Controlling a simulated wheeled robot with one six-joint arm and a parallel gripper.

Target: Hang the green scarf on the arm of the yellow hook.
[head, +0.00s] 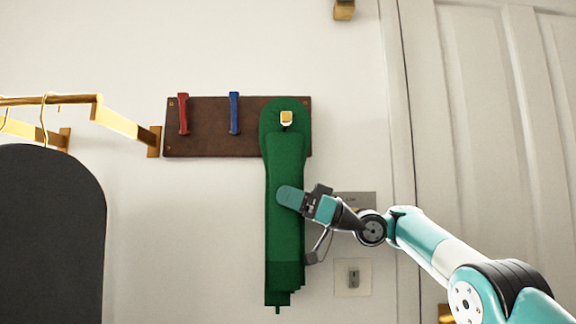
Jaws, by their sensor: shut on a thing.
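The green scarf (285,225) hangs straight down against the wall, long and narrow, with its rounded top over the right end of the brown hook board. The yellow hook (286,117) shows only its yellow end, poking out in front of the scarf's top; the rest of its arm is hidden. The top of the scarf surrounds the hook, with a small dark gap just below the yellow end. My gripper (290,198) is at the scarf's middle, coming from the right, shut on the scarf.
The brown board (209,142) also carries a red hook (183,114) and a blue hook (234,113), both bare. A brass rail (48,100) with a dark hanging garment (50,235) is at left. Wall plates (353,278) and a white door (490,130) are at right.

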